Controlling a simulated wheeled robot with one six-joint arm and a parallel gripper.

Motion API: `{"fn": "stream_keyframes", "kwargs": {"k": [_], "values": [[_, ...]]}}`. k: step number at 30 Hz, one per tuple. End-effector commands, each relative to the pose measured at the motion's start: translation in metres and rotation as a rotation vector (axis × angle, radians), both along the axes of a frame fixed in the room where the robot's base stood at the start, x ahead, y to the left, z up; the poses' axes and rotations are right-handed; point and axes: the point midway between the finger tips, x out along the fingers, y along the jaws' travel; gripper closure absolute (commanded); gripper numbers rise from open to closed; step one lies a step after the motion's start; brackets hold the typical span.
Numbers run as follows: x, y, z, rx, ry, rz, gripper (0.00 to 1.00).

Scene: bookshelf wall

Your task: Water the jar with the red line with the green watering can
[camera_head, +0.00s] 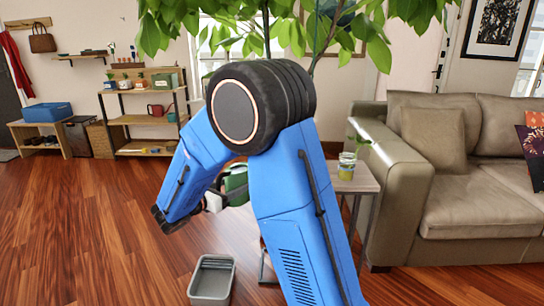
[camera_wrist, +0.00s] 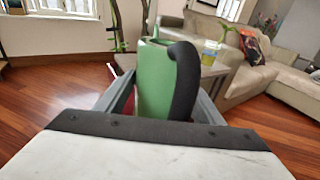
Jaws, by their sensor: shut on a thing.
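My gripper (camera_wrist: 157,100) is shut on the green watering can (camera_wrist: 153,75), whose black handle (camera_wrist: 184,80) faces the wrist camera. In the head view the can (camera_head: 237,180) is partly hidden behind my blue arm, and it is held above the floor, left of a small side table (camera_head: 366,184). On that table stands a glass jar (camera_head: 347,166) with a yellowish band and a green sprout. This jar also shows in the wrist view (camera_wrist: 211,50), beyond the can and to its right. I cannot make out a red line on any jar.
A grey bin (camera_head: 212,279) stands on the wooden floor. A beige sofa (camera_head: 400,160) is right of the side table. A shelf (camera_head: 141,120) with a red can (camera_head: 157,110) stands at the back left. Leaves (camera_head: 270,25) hang above my arm. The floor at left is clear.

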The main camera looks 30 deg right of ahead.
Motion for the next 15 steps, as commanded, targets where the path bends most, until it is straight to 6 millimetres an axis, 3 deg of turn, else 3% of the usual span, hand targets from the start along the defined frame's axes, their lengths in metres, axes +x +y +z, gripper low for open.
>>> {"fn": "stream_keyframes", "kwargs": {"k": [15], "values": [[-0.017,0.031,0.019,0.000,-0.002,0.002,0.65]]}}
